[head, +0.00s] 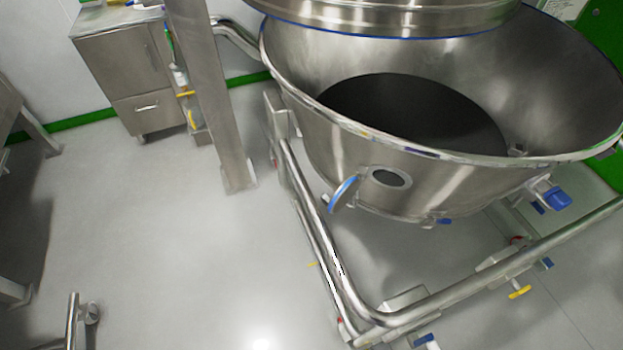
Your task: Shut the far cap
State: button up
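A large steel bowl (310,135) fills the upper right of the head view. On its near outer wall is a round port (388,178) with a dark opening. A hinged cap (344,192) with a blue rim stands swung out to the left of this port, apart from it, so the port is uncovered. My gripper is not in view.
A tubular steel frame (322,235) with yellow-levered casters (519,292) surrounds the bowl's base. A steel post (212,110) and a cabinet (122,65) stand behind at left. The floor (150,240) at left is clear.

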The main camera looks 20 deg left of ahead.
aim_at(344, 193)
jog(key=i+j, duration=0.1)
jog(key=j, duration=0.5)
jog(key=i+j+z, duration=0.1)
jog(key=j, duration=0.55)
jog(key=i+j, duration=0.15)
jog(key=j, duration=0.45)
jog(key=z, duration=0.05)
